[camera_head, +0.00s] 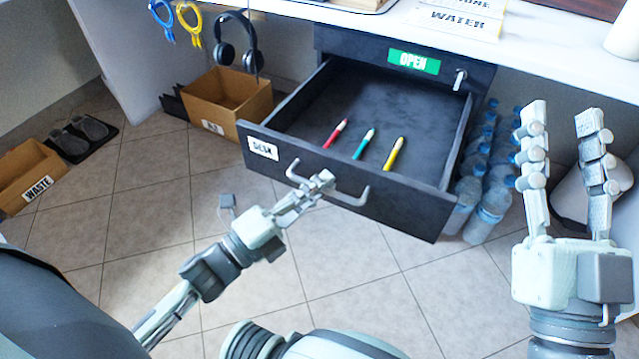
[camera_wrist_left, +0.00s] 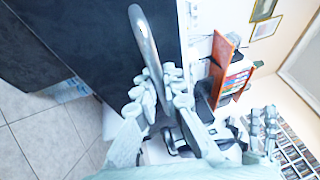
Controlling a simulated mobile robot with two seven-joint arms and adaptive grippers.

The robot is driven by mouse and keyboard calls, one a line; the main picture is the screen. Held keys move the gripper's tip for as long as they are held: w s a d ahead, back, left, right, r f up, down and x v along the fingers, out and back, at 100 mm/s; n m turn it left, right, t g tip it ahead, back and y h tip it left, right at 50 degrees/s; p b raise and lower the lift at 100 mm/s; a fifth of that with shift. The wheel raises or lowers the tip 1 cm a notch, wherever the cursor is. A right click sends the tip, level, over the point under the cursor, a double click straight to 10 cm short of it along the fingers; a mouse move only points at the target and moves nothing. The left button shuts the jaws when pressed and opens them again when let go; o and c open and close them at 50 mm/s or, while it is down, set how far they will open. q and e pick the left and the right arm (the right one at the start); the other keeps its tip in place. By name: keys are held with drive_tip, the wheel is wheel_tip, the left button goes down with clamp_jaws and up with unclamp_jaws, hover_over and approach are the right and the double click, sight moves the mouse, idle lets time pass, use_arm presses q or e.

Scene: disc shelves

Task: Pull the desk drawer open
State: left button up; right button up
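The dark desk drawer (camera_head: 405,215) is pulled well out of the desk. Its front carries a white label at the left and a metal bar handle (camera_head: 353,201). My left gripper (camera_head: 320,181) is at the middle of the handle, with its fingers closed around the bar. In the left wrist view the handle (camera_wrist_left: 146,42) runs between the fingers (camera_wrist_left: 165,88). Inside the drawer lie a red pen (camera_head: 336,132), a teal pen (camera_head: 363,144) and a yellow pen (camera_head: 393,154). My right gripper (camera_head: 562,116) is open and empty, to the right of the drawer.
Several water bottles (camera_head: 488,212) stand on the floor right of the drawer. A cardboard box (camera_head: 225,100) stands behind its left side, below hanging headphones (camera_head: 237,45). A green OPEN sign (camera_head: 414,61) is on the desk front. The tiled floor before the drawer is clear.

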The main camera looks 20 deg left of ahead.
use_arm(q)
drive_tip(key=shift+o, duration=0.9)
drive_tip(key=v, duration=1.2)
